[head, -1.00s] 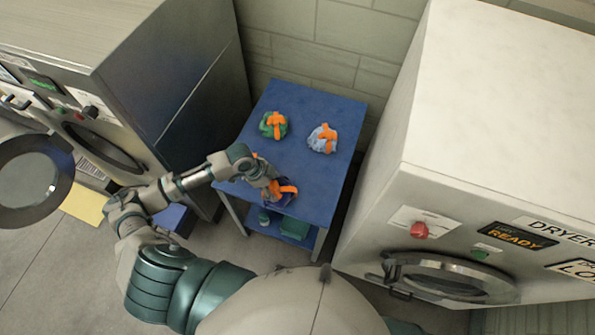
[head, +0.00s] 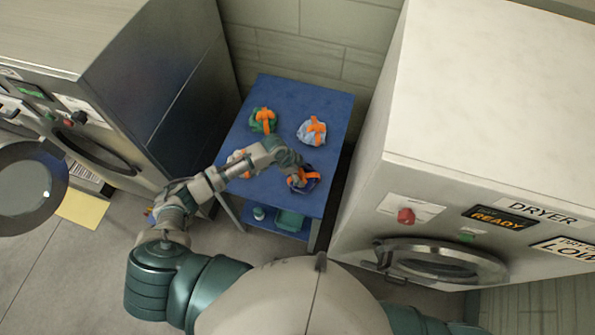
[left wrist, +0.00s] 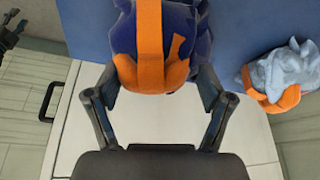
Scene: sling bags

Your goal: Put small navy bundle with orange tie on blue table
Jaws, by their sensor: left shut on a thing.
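The small navy bundle with the orange tie (head: 310,181) is over the front right part of the blue table (head: 280,93) in the head view. My left gripper (head: 297,171) is shut on it. The left wrist view shows the navy bundle (left wrist: 196,20) and its orange tie between the two fingers (left wrist: 155,90), with the blue tabletop (left wrist: 235,40) behind. I cannot tell whether the bundle touches the tabletop. My right gripper is not in view.
A green bundle (head: 258,117) and a light blue bundle (head: 306,138), both orange-tied, sit farther back on the table. Another orange-tied bundle (head: 236,157) is partly hidden behind my left arm. A grey machine (head: 165,80) stands left, a white dryer (head: 470,90) right.

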